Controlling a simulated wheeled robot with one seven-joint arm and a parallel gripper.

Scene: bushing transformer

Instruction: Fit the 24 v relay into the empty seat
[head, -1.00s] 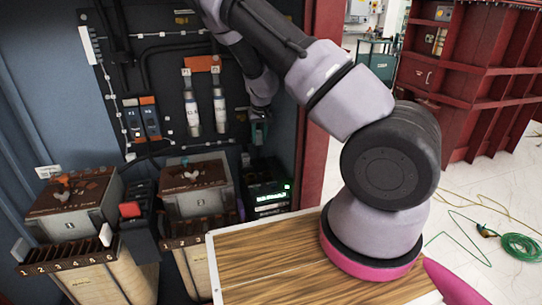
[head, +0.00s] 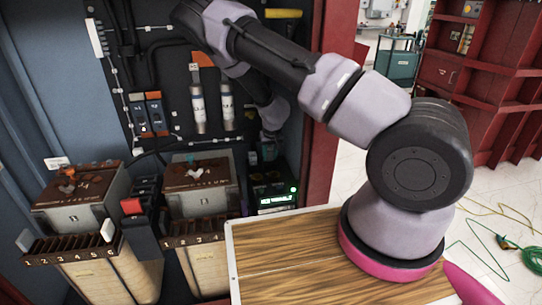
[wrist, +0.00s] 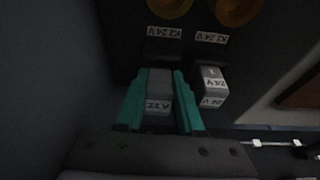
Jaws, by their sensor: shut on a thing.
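In the wrist view my gripper (wrist: 160,78) has its green fingers shut on a grey relay (wrist: 158,105), whose small label is hard to read. The relay's far end points at a dark seat (wrist: 163,58) under a label reading "24 V"; I cannot tell whether it has entered. A second grey relay (wrist: 212,86) marked "24 V" sits just right of the fingers, below another "24 V" label. In the head view my gripper (head: 268,150) is low on the back panel, above the dark unit with the green display. The held relay is too small to make out there.
In the head view, the dark unit (head: 272,197) stands right of two brown-topped boxes, including the nearer one (head: 200,178). A red cabinet post (head: 320,150) rises close right of my wrist. A wooden tabletop (head: 290,255) is in front. Yellow round parts (wrist: 170,8) sit above the seats.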

